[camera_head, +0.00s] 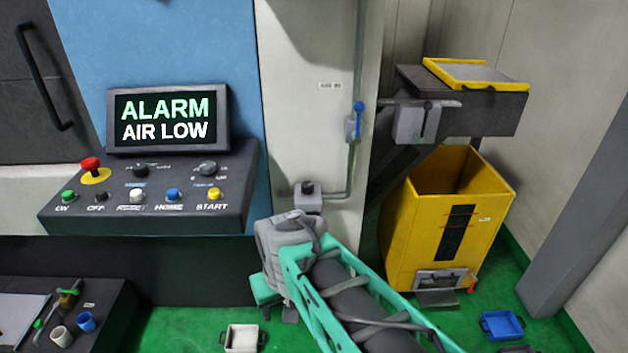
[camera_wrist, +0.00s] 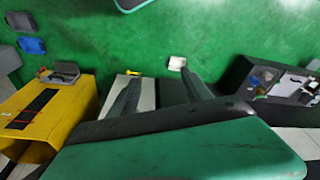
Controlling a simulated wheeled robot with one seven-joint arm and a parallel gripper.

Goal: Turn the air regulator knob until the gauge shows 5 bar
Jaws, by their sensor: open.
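The dark knob (camera_head: 307,187) sits on top of a small grey regulator block (camera_head: 309,203) on the pale wall panel in the head view. A pipe runs from the block's right side up the wall. No gauge face is readable; my wrist covers the area just below the block. My arm reaches in from the lower right, with its grey wrist just below and left of the block. In the wrist view, my gripper (camera_wrist: 160,77) is open, its two dark fingers spread with nothing between them. They point toward the green floor, and the knob is not in that view.
A screen (camera_head: 168,118) reads "ALARM AIR LOW" above a button console (camera_head: 150,215). A blue-handled valve (camera_head: 355,125) is on the pipe. A yellow bin (camera_head: 400,240) stands right. A white tray (camera_head: 241,338) and blue tray (camera_head: 502,325) lie on the floor.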

